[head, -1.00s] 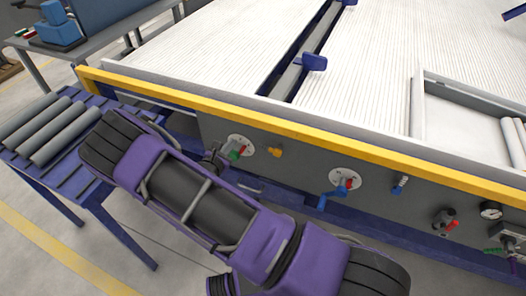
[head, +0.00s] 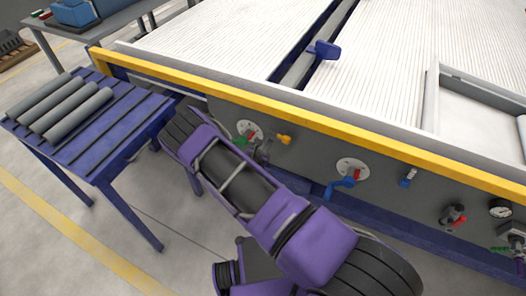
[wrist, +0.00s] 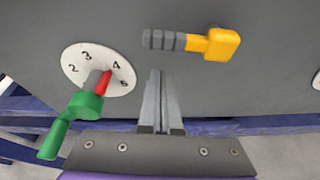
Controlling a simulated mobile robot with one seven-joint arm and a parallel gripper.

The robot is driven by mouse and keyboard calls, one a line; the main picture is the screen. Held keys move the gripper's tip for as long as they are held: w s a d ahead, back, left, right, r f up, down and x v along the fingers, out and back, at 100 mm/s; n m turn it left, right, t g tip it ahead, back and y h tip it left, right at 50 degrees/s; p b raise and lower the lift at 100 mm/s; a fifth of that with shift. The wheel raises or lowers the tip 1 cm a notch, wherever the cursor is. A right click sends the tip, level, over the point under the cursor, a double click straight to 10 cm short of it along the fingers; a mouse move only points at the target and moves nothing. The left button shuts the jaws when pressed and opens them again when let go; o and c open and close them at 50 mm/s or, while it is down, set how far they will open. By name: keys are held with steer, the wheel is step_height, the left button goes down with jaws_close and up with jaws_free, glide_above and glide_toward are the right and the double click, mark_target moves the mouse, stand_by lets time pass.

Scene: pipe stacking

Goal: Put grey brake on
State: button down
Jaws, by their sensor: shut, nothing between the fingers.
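I cannot tell for certain which control is the grey brake. A yellow fitting with a ribbed dark grey stem (wrist: 190,41) sticks out sideways from the panel, up and right of my gripper in the wrist view. It shows yellow in the head view (head: 284,139). Farther right in the head view is a dark grey control with a red handle (head: 455,215). My gripper (wrist: 160,75) is shut and empty, apart from the yellow fitting. In the head view my gripper (head: 263,152) is small, just right of the green-handled dial.
The green-handled dial (wrist: 85,110), with numbers and a red pointer, is close on the left. A blue-handled dial (head: 350,172), a blue-tipped lever (head: 408,177) and a gauge (head: 499,208) are on the panel rightward. A yellow rail (head: 300,119) runs above. Grey pipes lie on a blue rack (head: 128,115).

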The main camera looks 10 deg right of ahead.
steer(key=r, duration=0.2)
steer(key=shift+s+d+r, duration=0.15)
steer(key=shift+s+r, duration=0.05)
steer(key=shift+r, duration=0.15)
stand_by(0.5)
steer(key=shift+r, duration=0.1)
